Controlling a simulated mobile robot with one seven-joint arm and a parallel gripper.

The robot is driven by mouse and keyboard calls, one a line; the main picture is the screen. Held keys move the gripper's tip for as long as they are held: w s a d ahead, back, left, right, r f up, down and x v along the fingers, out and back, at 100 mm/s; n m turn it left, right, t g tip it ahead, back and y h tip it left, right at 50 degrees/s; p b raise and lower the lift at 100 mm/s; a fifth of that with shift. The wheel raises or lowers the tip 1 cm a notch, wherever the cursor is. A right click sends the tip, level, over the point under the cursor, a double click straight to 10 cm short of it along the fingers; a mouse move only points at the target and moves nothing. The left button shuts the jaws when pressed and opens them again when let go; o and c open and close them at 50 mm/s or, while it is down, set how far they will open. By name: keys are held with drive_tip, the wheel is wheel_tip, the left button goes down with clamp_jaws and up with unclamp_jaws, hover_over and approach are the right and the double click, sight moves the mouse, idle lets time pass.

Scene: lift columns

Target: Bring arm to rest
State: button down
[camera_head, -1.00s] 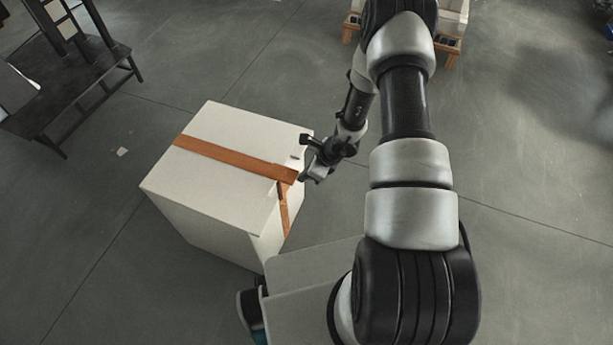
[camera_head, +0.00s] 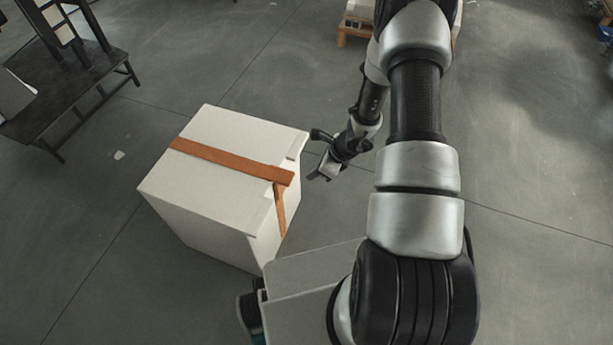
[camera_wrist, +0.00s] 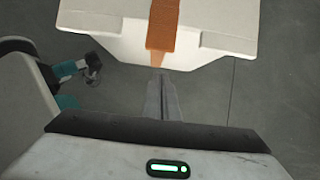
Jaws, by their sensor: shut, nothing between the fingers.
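My gripper (camera_head: 318,174) is just right of a large white box with an orange-brown strap (camera_head: 215,170) in the head view. A small gap of floor shows between them. The fingers are shut with nothing between them. In the wrist view my gripper's closed fingers (camera_wrist: 161,98) point toward the box (camera_wrist: 215,35), whose strap runs down to its near edge. My arm stretches from the bottom right of the head view up and bends back down toward the box.
A dark bench or platform (camera_head: 70,90) stands at the upper left. A wooden pallet with a pale load (camera_head: 352,32) is partly hidden behind my arm at the top. The grey floor right of my arm is mostly clear. A small pale scrap (camera_head: 119,155) lies on the floor.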

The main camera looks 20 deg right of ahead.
drive_tip(key=v, duration=0.3)
drive_tip(key=p+v, duration=0.1)
drive_tip(key=v, duration=0.1)
drive_tip(key=shift+w+a+r, duration=0.15)
drive_tip(key=shift+a+r, duration=0.05)
drive_tip(key=shift+r, duration=0.35)
drive_tip(key=a+r+n, duration=0.3)
drive_tip(key=r+n, duration=0.3)
drive_tip(key=r, duration=0.6)
drive_tip(key=a+r+n, duration=0.4)
drive_tip(key=r+n, duration=0.1)
drive_tip(key=r, duration=0.8)
drive_tip(key=s+d+r+n+t+h, duration=0.2)
drive_tip(key=s+r+n+h, duration=0.2)
drive_tip(key=s+r+n, duration=1.25)
drive_tip(key=s+r+m+p, duration=0.1)
drive_tip(key=s+r+p, duration=0.1)
drive_tip(key=r+p, duration=0.6)
drive_tip(key=s+r+m+p, duration=0.1)
drive_tip(key=r+p, duration=0.8)
drive_tip(key=r, duration=0.2)
drive_tip(key=shift+s+d, duration=0.2)
drive_tip(key=shift+s, duration=0.2)
